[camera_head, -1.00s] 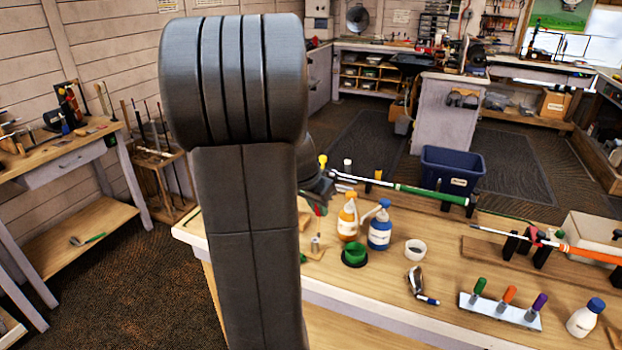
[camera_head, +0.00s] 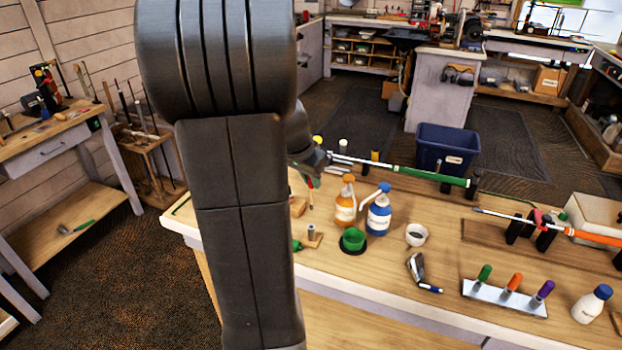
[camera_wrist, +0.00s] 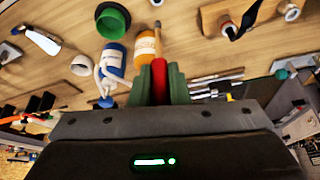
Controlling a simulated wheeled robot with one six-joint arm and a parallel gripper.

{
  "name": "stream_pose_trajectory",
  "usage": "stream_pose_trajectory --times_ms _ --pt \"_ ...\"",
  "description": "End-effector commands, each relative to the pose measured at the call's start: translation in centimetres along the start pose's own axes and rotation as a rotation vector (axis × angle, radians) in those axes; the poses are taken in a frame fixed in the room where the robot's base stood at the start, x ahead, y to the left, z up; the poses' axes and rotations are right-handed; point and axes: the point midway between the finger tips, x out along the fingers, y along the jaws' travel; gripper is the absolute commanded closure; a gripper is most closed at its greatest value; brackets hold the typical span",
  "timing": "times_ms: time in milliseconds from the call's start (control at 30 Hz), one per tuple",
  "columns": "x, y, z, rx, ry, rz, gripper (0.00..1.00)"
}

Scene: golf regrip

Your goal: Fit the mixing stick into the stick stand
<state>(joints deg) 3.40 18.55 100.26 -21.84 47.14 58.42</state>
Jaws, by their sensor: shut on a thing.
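My gripper (camera_wrist: 160,85) is shut on the mixing stick (camera_wrist: 157,42), which shows a red part between the green fingers and a brown end beyond them. In the head view my gripper (camera_head: 313,181) is partly hidden by my arm. The stick (camera_head: 311,200) hangs down from it, roughly upright, above the bench. The stick stand (camera_head: 311,234), a small wooden base with a grey upright tube, stands on the bench below the stick. The stick's lower end appears apart from the tube.
An orange bottle (camera_head: 345,206) and a blue bottle (camera_head: 379,214) stand close to the right of the stick. A green cup (camera_head: 353,239) and a white cup (camera_head: 416,234) are nearer the front. A green-gripped club (camera_head: 430,176) lies across supports behind.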

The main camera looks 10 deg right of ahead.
Motion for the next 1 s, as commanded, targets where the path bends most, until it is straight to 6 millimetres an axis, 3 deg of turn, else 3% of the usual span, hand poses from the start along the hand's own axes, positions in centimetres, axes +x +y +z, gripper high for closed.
stream_pose_trajectory --times_ms 500,1000 --pt "4.7 0.0 1.9 0.0 0.0 -0.001 1.0" --pt "4.9 0.0 2.0 0.0 0.0 -0.001 1.0"
